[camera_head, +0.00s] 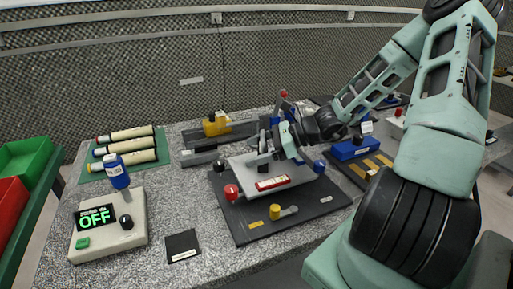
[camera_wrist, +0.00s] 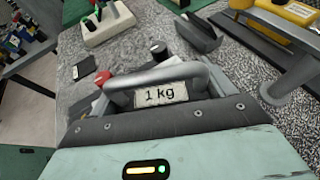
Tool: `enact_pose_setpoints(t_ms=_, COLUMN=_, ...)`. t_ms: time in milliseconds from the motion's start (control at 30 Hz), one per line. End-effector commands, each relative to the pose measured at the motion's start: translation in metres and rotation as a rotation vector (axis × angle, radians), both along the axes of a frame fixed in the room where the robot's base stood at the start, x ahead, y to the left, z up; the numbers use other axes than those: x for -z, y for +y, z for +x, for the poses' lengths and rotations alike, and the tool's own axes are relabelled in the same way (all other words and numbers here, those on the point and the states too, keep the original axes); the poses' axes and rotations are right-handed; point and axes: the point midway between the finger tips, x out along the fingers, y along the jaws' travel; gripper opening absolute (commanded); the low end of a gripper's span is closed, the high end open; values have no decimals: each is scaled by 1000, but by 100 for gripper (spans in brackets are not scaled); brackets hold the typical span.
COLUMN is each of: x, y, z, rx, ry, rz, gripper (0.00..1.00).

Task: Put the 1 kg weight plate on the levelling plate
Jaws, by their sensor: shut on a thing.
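The 1 kg weight plate shows in the wrist view as a white "1 kg" label (camera_wrist: 160,94) just in front of my gripper's dark housing. A grey curved bar lies across behind the label. In the head view my gripper (camera_head: 264,155) is shut on the weight, low over the light grey levelling plate (camera_head: 298,174). My gripper hides much of the weight there, and I cannot tell whether it touches the plate. The levelling plate sits on a dark base (camera_head: 315,198) with a red knob (camera_head: 232,192), a blue knob (camera_head: 319,166) and a yellow knob (camera_head: 275,211).
A control box (camera_head: 108,228) reading OFF stands at the front left, with a small black pad (camera_head: 182,245) beside it. Cream rollers (camera_head: 127,147) lie on a green mat behind. A yellow-topped fixture (camera_head: 215,126) stands at the back. A blue block (camera_head: 352,148) is to the right.

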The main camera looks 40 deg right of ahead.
Motion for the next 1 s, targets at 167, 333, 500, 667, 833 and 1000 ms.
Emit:
enact_pose_setpoints(t_ms=167, x=4, y=0, z=0, rx=0, ry=0, rz=0, gripper=84)
enact_pose_setpoints(t_ms=333, x=3, y=0, z=0, rx=0, ry=0, rz=0, gripper=100)
enact_pose_setpoints(t_ms=500, x=0, y=0, z=0, rx=0, ry=0, rz=0, gripper=100)
enact_pose_setpoints(t_ms=667, x=-8, y=-13, z=-10, rx=5, ry=-1, rz=-4, gripper=100)
enact_pose_setpoints(t_ms=833, x=-21, y=-38, z=-31, rx=5, ry=-1, rz=-5, gripper=100)
enact_pose_setpoints(t_ms=1000, x=-34, y=-62, z=-52, rx=5, ry=0, rz=-4, gripper=100)
